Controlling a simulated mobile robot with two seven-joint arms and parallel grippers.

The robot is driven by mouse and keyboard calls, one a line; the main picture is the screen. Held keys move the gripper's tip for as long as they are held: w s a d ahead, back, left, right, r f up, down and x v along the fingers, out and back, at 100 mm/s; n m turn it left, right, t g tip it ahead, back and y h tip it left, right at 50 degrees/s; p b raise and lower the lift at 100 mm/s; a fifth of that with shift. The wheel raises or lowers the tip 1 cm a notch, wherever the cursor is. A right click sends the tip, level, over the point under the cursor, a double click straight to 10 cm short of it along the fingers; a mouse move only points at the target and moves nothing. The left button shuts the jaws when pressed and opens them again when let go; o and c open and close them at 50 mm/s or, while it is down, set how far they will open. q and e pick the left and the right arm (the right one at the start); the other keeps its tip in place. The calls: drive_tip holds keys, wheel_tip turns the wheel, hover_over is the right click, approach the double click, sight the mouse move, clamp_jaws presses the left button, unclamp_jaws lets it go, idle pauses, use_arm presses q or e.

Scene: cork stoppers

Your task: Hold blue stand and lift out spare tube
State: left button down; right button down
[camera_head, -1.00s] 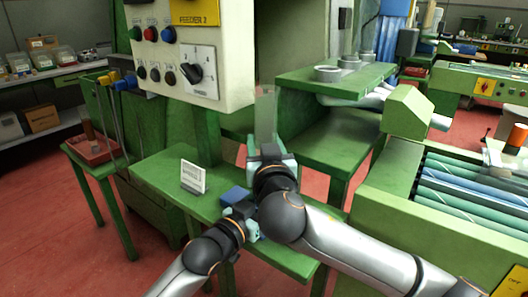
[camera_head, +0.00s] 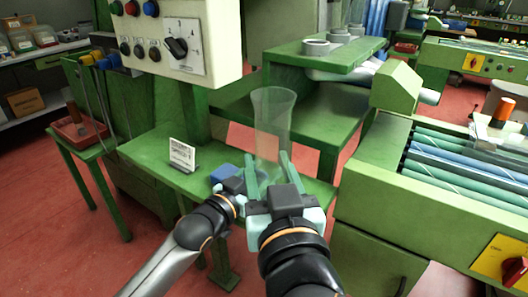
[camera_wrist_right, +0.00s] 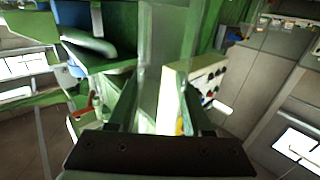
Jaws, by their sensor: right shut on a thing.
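The spare tube (camera_head: 272,110) is clear, with a flared top, and stands nearly upright in the head view. My right gripper (camera_head: 267,172) is shut on its lower part. In the right wrist view the tube (camera_wrist_right: 153,65) runs up between the two fingers (camera_wrist_right: 160,108). The blue stand (camera_head: 223,172) is on the green bench, left of the tube and right of the sign. My left gripper (camera_head: 234,186) is at the stand, beside my right gripper. Its fingertips are mostly hidden, so I cannot tell whether it grips the stand. The tube's bottom end is hidden.
A white sign (camera_head: 182,155) stands on the green bench (camera_head: 150,150), left of the stand. A control box (camera_head: 175,45) hangs above. A green shelf (camera_head: 320,50) with grey rings is behind the tube. A roller conveyor (camera_head: 460,170) is at right.

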use_arm(q)
unclamp_jaws()
idle(0.3)
